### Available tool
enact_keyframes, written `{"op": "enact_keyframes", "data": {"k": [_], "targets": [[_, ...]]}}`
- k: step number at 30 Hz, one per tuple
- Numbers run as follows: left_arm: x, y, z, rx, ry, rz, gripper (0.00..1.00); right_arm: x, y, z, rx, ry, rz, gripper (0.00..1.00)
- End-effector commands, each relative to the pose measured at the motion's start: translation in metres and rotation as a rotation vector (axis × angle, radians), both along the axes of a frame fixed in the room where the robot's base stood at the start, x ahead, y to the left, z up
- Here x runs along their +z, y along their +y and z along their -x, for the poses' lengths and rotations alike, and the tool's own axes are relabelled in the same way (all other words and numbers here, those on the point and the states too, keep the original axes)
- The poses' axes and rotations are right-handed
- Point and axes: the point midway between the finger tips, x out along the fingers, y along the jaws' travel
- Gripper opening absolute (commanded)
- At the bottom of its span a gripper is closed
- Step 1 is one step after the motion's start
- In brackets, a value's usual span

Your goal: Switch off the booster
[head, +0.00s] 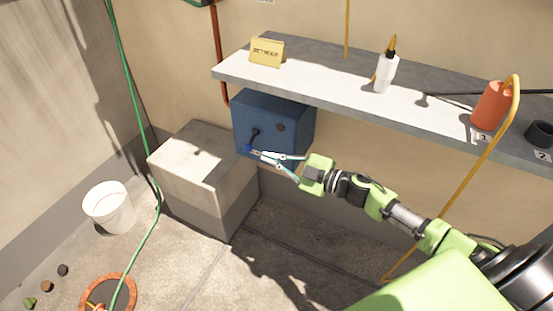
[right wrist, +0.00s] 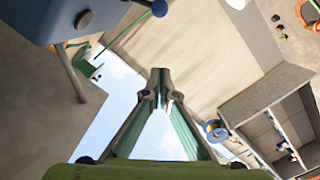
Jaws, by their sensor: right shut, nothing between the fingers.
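A blue box (head: 290,112), which I take to be the booster, is on the wall under the shelf. Its front has a round dark disc (head: 281,127) and a dark lever (head: 255,134) that slants down to a blue knob (head: 247,148). My right gripper (head: 256,153) is shut and empty, its fingertips close beside the knob in the head view; I cannot tell if they touch. In the right wrist view the blue box (right wrist: 45,18) fills the upper left, and the knob (right wrist: 159,8) is apart from the fingertips (right wrist: 160,88). My left gripper is not in view.
A pale block (head: 200,170) stands left of and below the box. The shelf (head: 330,80) above carries a yellow sign (head: 267,52), a white bottle (head: 386,73) and an orange container (head: 491,106). A white bucket (head: 110,208) and a green hose (head: 135,100) are at left.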

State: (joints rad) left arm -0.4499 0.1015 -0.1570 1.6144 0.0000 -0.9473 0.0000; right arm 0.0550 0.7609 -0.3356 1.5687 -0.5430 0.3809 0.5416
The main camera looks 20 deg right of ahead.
Motion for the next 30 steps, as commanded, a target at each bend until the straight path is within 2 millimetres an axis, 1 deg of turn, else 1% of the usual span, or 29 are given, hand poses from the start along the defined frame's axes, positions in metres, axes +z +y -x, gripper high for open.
{"op": "enact_keyframes", "data": {"k": [1, 3, 6, 23, 26, 29, 30], "targets": [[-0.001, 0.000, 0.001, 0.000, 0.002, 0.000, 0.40, -0.001, -0.003, 0.006, 0.001, 0.002, 0.000, 0.00], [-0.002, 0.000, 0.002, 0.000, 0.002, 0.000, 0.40, 0.000, -0.006, 0.010, 0.001, 0.001, 0.000, 0.00], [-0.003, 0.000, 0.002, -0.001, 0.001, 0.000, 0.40, 0.001, -0.009, 0.013, 0.001, -0.001, 0.000, 0.00], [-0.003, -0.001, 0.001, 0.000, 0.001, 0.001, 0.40, 0.001, -0.008, 0.014, -0.004, 0.000, -0.003, 0.00], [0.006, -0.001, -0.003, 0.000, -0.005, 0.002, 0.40, -0.001, -0.005, 0.014, -0.047, 0.008, -0.022, 0.00], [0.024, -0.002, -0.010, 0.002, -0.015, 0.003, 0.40, -0.005, -0.001, 0.014, -0.153, 0.037, -0.060, 0.00], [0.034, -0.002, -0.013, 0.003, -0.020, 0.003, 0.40, -0.008, 0.000, 0.016, -0.211, 0.060, -0.080, 0.00]]}}
